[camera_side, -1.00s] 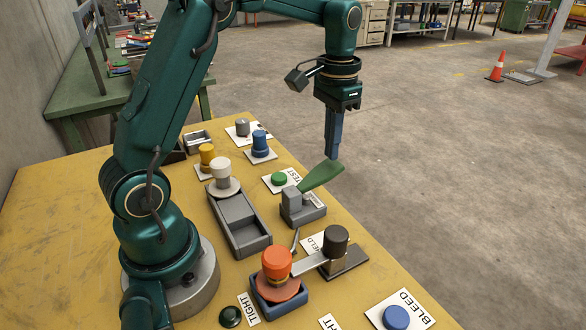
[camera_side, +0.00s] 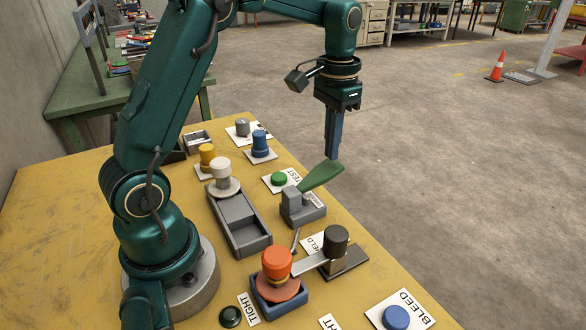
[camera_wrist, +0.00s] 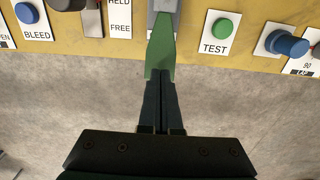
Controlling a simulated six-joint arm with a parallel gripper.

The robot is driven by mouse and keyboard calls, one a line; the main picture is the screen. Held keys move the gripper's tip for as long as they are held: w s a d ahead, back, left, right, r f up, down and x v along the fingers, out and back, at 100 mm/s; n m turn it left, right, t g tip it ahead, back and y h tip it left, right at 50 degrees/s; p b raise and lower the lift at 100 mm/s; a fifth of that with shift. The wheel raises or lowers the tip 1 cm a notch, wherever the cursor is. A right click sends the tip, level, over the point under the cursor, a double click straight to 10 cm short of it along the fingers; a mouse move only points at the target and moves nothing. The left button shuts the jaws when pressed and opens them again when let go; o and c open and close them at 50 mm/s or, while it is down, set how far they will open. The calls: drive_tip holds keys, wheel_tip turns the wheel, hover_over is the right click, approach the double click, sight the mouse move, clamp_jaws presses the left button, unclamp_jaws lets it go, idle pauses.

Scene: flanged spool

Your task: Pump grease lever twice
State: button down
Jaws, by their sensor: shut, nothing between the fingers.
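The grease lever (camera_side: 321,175) is a green paddle on a grey base block (camera_side: 303,208) near the table's far right edge. It slants upward, with its free end out toward the edge. My gripper (camera_side: 334,157) points straight down, shut and empty, with its fingertips right at the lever's raised free end. In the wrist view the lever (camera_wrist: 160,48) runs from its base at the top down to the shut fingers (camera_wrist: 161,85). The fingertips overlap the lever's end there; whether they touch it I cannot tell.
A green TEST button (camera_side: 279,179) sits beside the lever base. An orange knob (camera_side: 277,262), a dark knob (camera_side: 336,240) and a blue BLEED button (camera_side: 396,317) stand nearer the camera. A white-topped knob on a grey slide tray (camera_side: 240,243) is to the left. Beyond the table edge is open floor.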

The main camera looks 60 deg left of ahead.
sight(330, 165)
drive_tip(key=shift+f, duration=2.9)
drive_tip(key=shift+r, duration=4.15)
drive_tip(key=shift+d+r, duration=0.15)
drive_tip(key=shift+r, duration=0.05)
drive_tip(key=s+d+r+m+t, duration=0.1)
drive_tip(key=s+d+r+t, duration=0.2)
drive_tip(key=s+d+r, duration=0.35)
drive_tip(key=s+f+n+t, duration=0.1)
drive_tip(key=s+f+t, duration=0.1)
drive_tip(key=s+f, duration=0.3)
drive_tip(key=shift+s+d+f+t, duration=0.3)
drive_tip(key=shift+s+d, duration=0.05)
drive_tip(key=shift+s, duration=2.05)
